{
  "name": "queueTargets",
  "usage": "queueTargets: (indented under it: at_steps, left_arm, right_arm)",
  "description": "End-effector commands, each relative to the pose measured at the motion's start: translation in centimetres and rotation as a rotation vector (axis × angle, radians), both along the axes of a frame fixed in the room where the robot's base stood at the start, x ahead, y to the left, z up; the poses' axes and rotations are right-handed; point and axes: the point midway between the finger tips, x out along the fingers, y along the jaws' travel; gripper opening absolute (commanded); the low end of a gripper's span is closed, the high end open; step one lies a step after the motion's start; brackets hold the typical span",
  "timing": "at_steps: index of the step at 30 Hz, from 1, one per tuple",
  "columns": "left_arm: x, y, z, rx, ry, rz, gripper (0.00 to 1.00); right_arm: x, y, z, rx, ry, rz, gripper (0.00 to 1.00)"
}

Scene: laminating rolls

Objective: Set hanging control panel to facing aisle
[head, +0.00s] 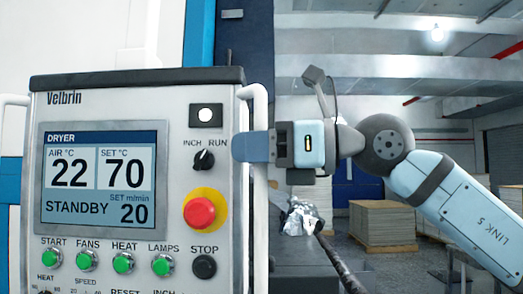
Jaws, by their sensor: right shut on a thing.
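The hanging control panel (167,110) fills the left half of the head view. Its face is turned toward me, with a lit DRYER screen (103,178), green buttons and a red stop button (200,212). White tubular handles run down both sides. My right gripper (256,146) reaches in from the right and is shut on the panel's right handle (259,200). One blue finger shows in front of the handle; the other finger is hidden. My left gripper is not in view.
Behind the arm are stacks of board on pallets (382,222) on the hall floor. A crumpled silvery thing (300,218) lies on a dark machine part right of the panel. A white and blue machine body stands behind the panel at left.

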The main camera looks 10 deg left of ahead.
Motion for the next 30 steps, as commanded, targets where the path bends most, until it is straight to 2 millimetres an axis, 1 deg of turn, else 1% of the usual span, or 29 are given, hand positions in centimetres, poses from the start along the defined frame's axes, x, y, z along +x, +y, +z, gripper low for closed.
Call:
queueTargets:
  at_steps: [1, 11, 12, 14, 15, 30]
  left_arm:
    - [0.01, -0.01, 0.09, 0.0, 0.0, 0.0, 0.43]
    - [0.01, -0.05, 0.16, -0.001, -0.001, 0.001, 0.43]
    - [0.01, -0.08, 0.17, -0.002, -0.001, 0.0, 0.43]
    - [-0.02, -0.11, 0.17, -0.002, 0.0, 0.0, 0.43]
    - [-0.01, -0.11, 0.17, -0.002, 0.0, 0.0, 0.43]
    - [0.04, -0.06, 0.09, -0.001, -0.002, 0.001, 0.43]
  right_arm:
    - [0.27, -0.13, 0.49, 0.009, -0.004, -0.007, 0.0]
    - [0.51, -0.29, 0.7, 0.013, -0.006, -0.013, 0.0]
    - [0.51, -0.3, 0.7, 0.013, -0.007, -0.013, 0.28]
    - [0.48, -0.27, 0.65, 0.012, -0.006, -0.012, 0.42]
    - [0.47, -0.25, 0.6, 0.011, -0.006, -0.012, 0.44]
    - [0.4, -0.17, 0.2, 0.004, -0.002, -0.009, 0.44]
